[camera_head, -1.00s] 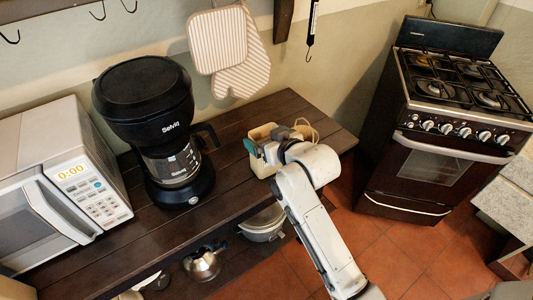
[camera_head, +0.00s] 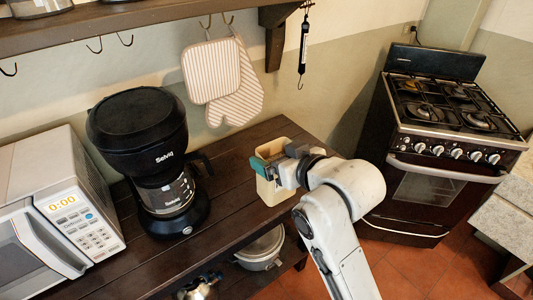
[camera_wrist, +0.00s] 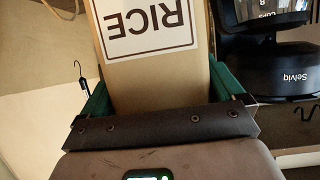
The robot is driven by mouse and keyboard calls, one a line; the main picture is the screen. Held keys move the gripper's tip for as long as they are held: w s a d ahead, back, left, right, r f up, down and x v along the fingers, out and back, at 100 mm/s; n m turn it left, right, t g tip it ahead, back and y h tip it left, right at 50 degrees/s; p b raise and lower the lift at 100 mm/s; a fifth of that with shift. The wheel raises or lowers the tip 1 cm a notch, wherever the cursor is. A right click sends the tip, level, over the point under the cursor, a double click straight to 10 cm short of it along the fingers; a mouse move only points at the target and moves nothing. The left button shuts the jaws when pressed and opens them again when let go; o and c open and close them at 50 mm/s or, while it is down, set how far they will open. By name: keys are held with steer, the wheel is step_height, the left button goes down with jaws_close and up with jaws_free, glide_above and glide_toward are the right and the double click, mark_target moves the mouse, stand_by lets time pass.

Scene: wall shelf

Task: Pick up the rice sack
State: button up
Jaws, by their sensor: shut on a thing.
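The rice sack (camera_wrist: 160,80) fills the middle of the wrist view. It is tan, with a white label reading RICE upside down. The green fingers of my gripper (camera_wrist: 163,92) are on its two sides, shut on it. In the head view, my gripper (camera_head: 272,163) is at the right part of the dark wooden counter. A pale, box-like body, which looks like the rice sack (camera_head: 272,192), shows beneath and behind it, partly hidden by my gripper. I cannot tell whether its base touches the counter.
A black coffee maker (camera_head: 140,125) and a white microwave (camera_head: 62,225) stand on the counter (camera_head: 232,165) to the left. A wall shelf (camera_head: 150,17) with hooks is above. Striped mitts (camera_head: 212,72) hang behind. A stove (camera_head: 430,165) stands at the right.

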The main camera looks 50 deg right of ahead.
steer(key=p+v, duration=0.6)
steer(key=shift+a+r, duration=0.2)
steer(key=shift+r, duration=0.15)
